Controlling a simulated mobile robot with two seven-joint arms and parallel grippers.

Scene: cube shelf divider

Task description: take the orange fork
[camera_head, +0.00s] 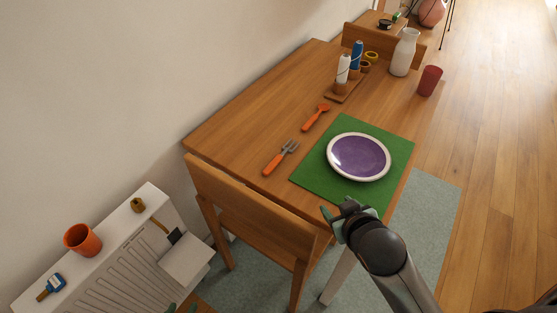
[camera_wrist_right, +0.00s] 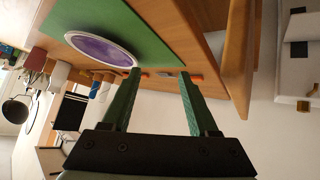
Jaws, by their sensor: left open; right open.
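The orange fork (camera_head: 273,164) lies flat on the wooden table, left of the green placemat, its grey tines pointing up and right. Its orange handle also shows in the right wrist view (camera_wrist_right: 196,79), beyond the fingertips and partly hidden by one finger. My right gripper (camera_head: 338,211) is open and empty at the table's near edge, below the placemat and apart from the fork. Its two green fingers stand wide in the wrist view (camera_wrist_right: 160,73). Only green tips of my left gripper (camera_head: 181,308) show at the bottom edge of the head view; it is open.
A purple plate (camera_head: 359,157) sits on the green placemat (camera_head: 312,180). An orange spoon (camera_head: 315,118) lies beyond the fork. A wooden chair (camera_head: 250,213) stands at the near side.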

